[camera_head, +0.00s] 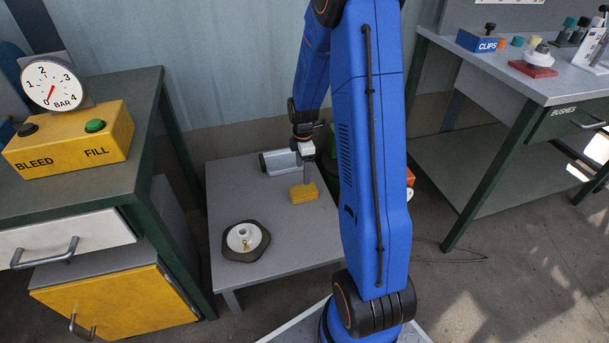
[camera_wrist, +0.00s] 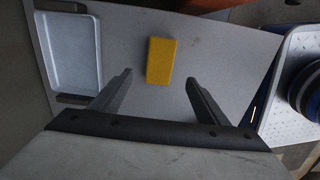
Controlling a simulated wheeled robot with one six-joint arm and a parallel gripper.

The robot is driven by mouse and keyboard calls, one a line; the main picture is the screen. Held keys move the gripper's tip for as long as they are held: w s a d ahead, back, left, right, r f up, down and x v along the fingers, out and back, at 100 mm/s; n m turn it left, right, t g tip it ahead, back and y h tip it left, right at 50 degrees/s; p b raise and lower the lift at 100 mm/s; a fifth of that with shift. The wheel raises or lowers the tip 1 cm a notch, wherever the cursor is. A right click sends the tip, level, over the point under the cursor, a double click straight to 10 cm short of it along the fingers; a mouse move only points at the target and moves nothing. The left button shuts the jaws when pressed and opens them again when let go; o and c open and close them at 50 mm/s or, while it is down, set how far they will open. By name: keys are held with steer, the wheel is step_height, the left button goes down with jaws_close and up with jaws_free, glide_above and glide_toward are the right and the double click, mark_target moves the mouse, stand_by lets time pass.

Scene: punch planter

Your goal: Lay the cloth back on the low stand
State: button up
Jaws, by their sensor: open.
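A yellow block-like piece, which looks like the folded cloth (camera_head: 304,193), lies flat on the grey low stand (camera_head: 231,182), near its back right part. In the wrist view the cloth (camera_wrist: 161,60) shows as a plain yellow rectangle on the bare grey top of the stand (camera_wrist: 222,62). My gripper (camera_head: 308,172) is just above the cloth in the head view. In the wrist view my gripper (camera_wrist: 158,82) has its two fingers wide apart, with nothing between them. The cloth shows beyond the fingertips, apart from them.
A grey tray (camera_head: 278,162) lies at the stand's back edge; it also shows in the wrist view (camera_wrist: 75,50). A dark pad (camera_head: 229,251) with a white disc (camera_head: 243,236) sits at the front left. Benches flank the stand, the left with a yellow gauge box (camera_head: 70,140).

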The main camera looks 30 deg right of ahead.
steer(key=s+a+r+m+t, duration=0.1)
steer(key=s+a+r+m, duration=0.4)
steer(key=r, duration=0.5)
steer(key=s+a+r+m+t, duration=0.1)
steer(key=s+a+r+m, duration=0.1)
steer(key=s+a+r, duration=0.65)
steer(key=s+a+r+m+t, duration=0.1)
steer(key=s+r+m, duration=0.3)
steer(key=s, duration=0.4)
steer(key=s+a+r+m+t, duration=0.1)
steer(key=s+r+m, duration=0.2)
steer(key=s+r, duration=0.3)
steer(key=s, duration=0.2)
steer(key=shift+s+a+m+t, duration=0.15)
steer(key=shift+s+m+t, duration=0.2)
steer(key=shift+m+t, duration=0.05)
